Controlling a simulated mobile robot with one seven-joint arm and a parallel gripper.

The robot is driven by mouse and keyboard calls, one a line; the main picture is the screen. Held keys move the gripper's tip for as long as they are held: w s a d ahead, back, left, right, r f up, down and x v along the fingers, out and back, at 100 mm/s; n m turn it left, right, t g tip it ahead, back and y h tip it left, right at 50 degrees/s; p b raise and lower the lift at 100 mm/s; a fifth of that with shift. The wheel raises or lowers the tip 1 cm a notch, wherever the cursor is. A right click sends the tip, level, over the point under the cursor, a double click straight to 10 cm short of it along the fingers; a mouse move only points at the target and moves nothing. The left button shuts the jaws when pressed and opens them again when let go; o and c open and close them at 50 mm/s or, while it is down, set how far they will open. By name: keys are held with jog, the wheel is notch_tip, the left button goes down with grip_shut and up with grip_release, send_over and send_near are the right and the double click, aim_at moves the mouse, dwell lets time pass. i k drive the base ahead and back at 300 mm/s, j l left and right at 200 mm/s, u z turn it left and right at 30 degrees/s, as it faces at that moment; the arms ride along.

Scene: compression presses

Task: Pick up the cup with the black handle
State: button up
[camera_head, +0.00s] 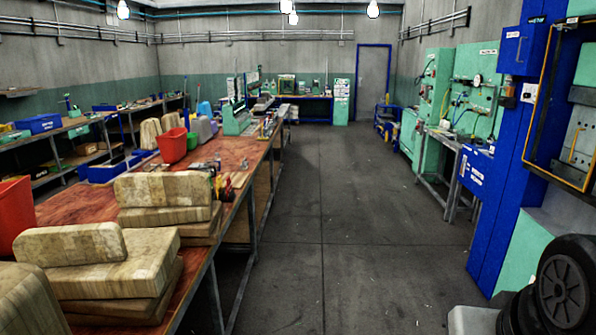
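I cannot make out a cup with a black handle in the head view. Small items lie around the middle of the long red-topped workbench (88,196) on the left, too small and cluttered to tell apart. My gripper and arm do not show in this view.
Stacked tan blocks (165,189) crowd the bench's near end. A red bin (173,146) stands farther along, another red container (12,212) at the left edge. Open grey floor (325,210) runs down the middle. Blue and green machines (505,150) and black wheels (565,285) line the right.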

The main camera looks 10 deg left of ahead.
aim_at(206, 168)
jog(key=i+u, duration=0.65)
jog(key=u, duration=0.25)
jog(key=i+l+u, duration=0.2)
jog(key=u, duration=0.25)
jog(key=i+l+u, duration=0.25)
jog(key=i+l, duration=0.2)
jog(key=i+l+u, duration=0.2)
jog(key=i+l, duration=0.45)
jog(key=l, duration=0.15)
jog(key=i+l, duration=0.45)
jog(key=l, duration=0.25)
jog(key=i+l, duration=0.2)
jog(key=l, duration=0.2)
jog(key=i+l, duration=0.85)
jog(key=i+l+z, duration=0.1)
jog(key=i+l, duration=0.8)
jog(key=i, duration=0.15)
